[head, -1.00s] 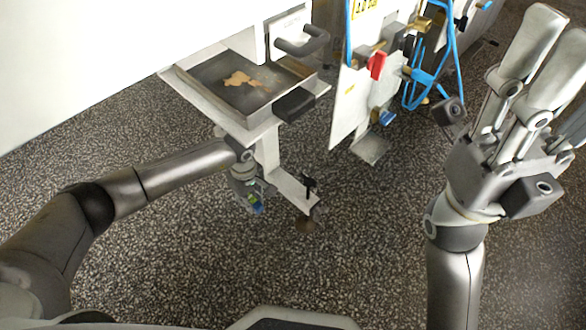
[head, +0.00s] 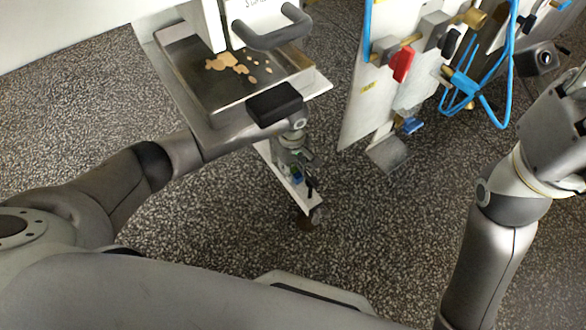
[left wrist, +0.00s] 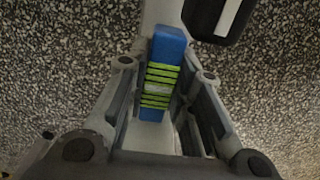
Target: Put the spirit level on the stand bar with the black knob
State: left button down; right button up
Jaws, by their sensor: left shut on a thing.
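The blue spirit level with green bands (left wrist: 162,72) is between the fingers of my left gripper (left wrist: 157,92) in the left wrist view. In the head view my left gripper (head: 295,160) is under the tray's front right corner, shut on the level (head: 296,174), of which little shows. The white stand bar (head: 306,201) runs low beneath the tray, with a small black knob (head: 311,186) near its outer end. The gripper is over or beside the bar; whether the level touches it is unclear. My right gripper (head: 560,125) is cut off at the right edge, fingers hidden.
A white panel (head: 362,100) with a red handle (head: 402,64) and blue hoses stands to the right. Speckled floor in front is clear.

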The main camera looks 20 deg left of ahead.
pick_arm(q)
jog(key=shift+f, duration=0.3)
jog(key=shift+f, duration=0.25)
jog(key=c, duration=1.3)
grip_release()
jog(key=shift+r, duration=0.1)
